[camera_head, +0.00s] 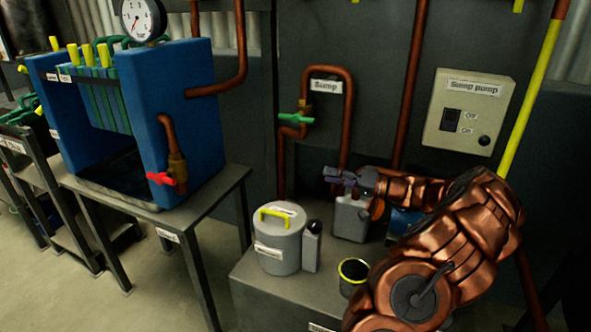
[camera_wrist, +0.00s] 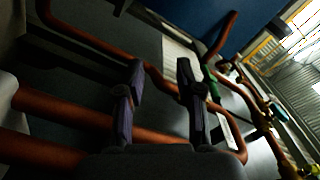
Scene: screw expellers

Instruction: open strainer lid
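The strainer is likely the grey cylindrical pot (camera_head: 277,248) on the grey bench. Its round lid (camera_head: 291,220) is on top and carries a yellow handle (camera_head: 276,212). My gripper (camera_head: 328,173) is in the air, above and to the right of the pot, in front of the sump pipes. In the wrist view my gripper (camera_wrist: 160,80) has its two fingers spread apart with nothing between them. It is apart from the lid. The pot and lid do not show in the wrist view.
A grey can (camera_head: 350,217) and a dark cup with a yellow rim (camera_head: 352,278) are to the right. Copper pipes with a green valve (camera_head: 296,118) rise behind. A blue press (camera_head: 190,120) stands left.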

